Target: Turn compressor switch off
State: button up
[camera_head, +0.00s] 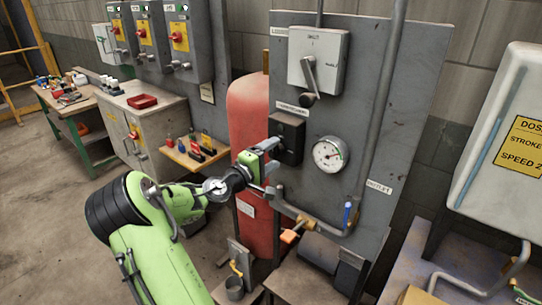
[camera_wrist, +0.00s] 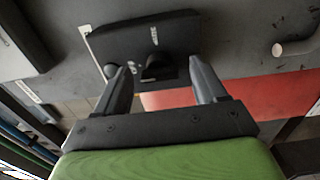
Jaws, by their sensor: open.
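The compressor switch (camera_head: 288,133) is a small black box under a white label on the grey panel, left of the round gauge. In the wrist view the black box (camera_wrist: 170,35) shows a dark rounded knob (camera_wrist: 152,66) and small white markings. My gripper (camera_head: 270,156) is close in front of the box and hides part of its lower left. In the wrist view my gripper (camera_wrist: 162,66) is open, its two fingers apart with the knob between their lines. I cannot tell whether a finger touches the knob or which way the knob points.
A grey lever switch box (camera_head: 318,58) is above the black box, and a pressure gauge (camera_head: 330,154) is to its right. A pipe (camera_head: 325,222) with valves runs below. A red tank (camera_head: 250,105) stands behind on the left, beside a small wooden shelf (camera_head: 193,153).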

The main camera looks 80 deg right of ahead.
jog(key=v, duration=1.5)
jog(key=shift+w+a+b, duration=0.2)
jog(key=shift+a+b, duration=0.15)
jog(key=shift+b, duration=0.1)
